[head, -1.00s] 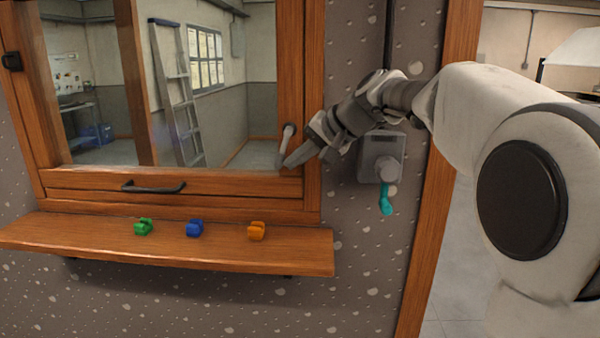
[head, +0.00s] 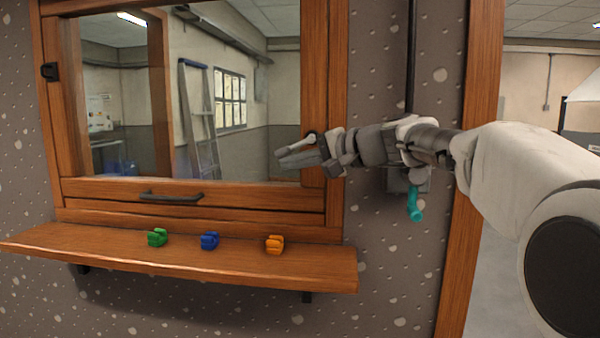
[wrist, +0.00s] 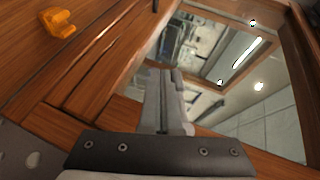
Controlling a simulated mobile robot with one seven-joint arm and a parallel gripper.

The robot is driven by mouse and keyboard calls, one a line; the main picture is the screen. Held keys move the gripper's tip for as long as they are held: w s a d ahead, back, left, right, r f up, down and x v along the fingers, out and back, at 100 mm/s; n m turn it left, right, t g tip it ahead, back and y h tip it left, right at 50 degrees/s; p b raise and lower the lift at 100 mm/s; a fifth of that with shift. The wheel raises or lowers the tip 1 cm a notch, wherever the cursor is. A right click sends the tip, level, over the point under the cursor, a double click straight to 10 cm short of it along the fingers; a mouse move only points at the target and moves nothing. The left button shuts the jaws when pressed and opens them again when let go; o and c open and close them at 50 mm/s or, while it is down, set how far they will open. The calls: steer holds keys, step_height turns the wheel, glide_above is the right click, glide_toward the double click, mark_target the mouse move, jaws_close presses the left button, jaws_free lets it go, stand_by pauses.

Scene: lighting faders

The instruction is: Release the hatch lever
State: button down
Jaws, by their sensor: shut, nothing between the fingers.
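The hatch (head: 190,191) is a wood-framed window with a glass pane. In the wrist view my shut fingers (wrist: 160,75) lie before the wood and glass; I cannot make out the lever there.
A dark pull handle (head: 170,198) is on the hatch's bottom rail. The wooden shelf (head: 120,262) below carries a green clip (head: 157,237), a blue clip (head: 209,241) and an orange clip (head: 274,244). A teal piece (head: 414,204) hangs below my arm at right.

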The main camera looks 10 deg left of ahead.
steer(key=shift+a+r, duration=0.45)
steer(key=shift+a, duration=0.05)
steer(key=shift+r, duration=0.1)
stand_by(1.5)
steer(key=p+v, duration=0.1)
steer(key=v, duration=1.6)
steer(key=shift+d+p, duration=0.2)
steer(key=shift+p, duration=0.1)
